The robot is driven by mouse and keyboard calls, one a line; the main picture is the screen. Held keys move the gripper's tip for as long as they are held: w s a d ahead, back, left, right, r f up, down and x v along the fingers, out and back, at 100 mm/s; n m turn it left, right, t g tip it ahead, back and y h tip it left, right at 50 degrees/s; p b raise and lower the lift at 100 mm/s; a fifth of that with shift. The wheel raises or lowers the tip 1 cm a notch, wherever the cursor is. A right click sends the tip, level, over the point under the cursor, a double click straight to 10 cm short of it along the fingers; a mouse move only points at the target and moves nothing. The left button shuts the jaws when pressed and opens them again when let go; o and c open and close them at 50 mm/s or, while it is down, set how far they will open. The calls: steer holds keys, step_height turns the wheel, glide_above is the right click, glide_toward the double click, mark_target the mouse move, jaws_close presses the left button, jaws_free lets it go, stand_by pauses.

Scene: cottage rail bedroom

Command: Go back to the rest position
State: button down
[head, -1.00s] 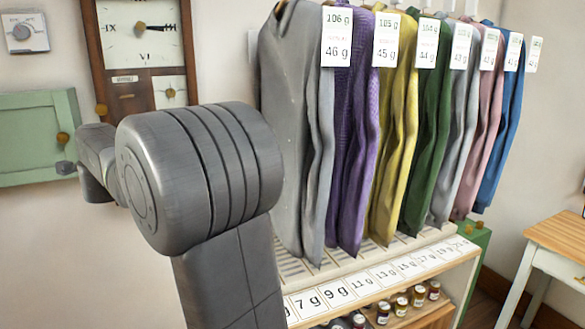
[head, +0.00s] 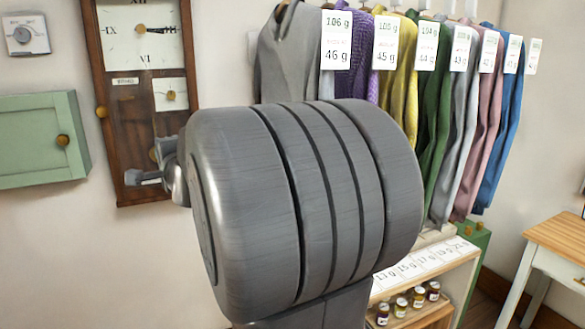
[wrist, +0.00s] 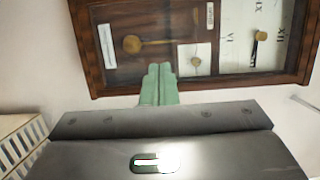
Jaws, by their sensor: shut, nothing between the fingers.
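My gripper (wrist: 158,72) shows in the wrist view as two pale green fingers held together, with nothing between them. They stand out beyond the grey gripper body, in front of the brown wall clock (wrist: 115,75). In the head view, the bent arm fills the middle, and its large grey joint hides much of the scene. The end of my arm shows only in part at the left of that joint, in front of the lower part of the clock (head: 118,165).
A green wall cabinet (head: 35,155) and a dial (head: 26,36) are at the left. Hanging sweaters (head: 400,110) with weight tags and a shelf (head: 462,262) with small jars (head: 402,306) are behind my arm. A wooden table (head: 560,240) stands at the right.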

steer(key=w+d+p, duration=0.1)
steer(key=d+p, duration=0.3)
steer(key=d, duration=0.6)
steer(key=shift+w, duration=0.4)
steer(key=shift+d, duration=0.1)
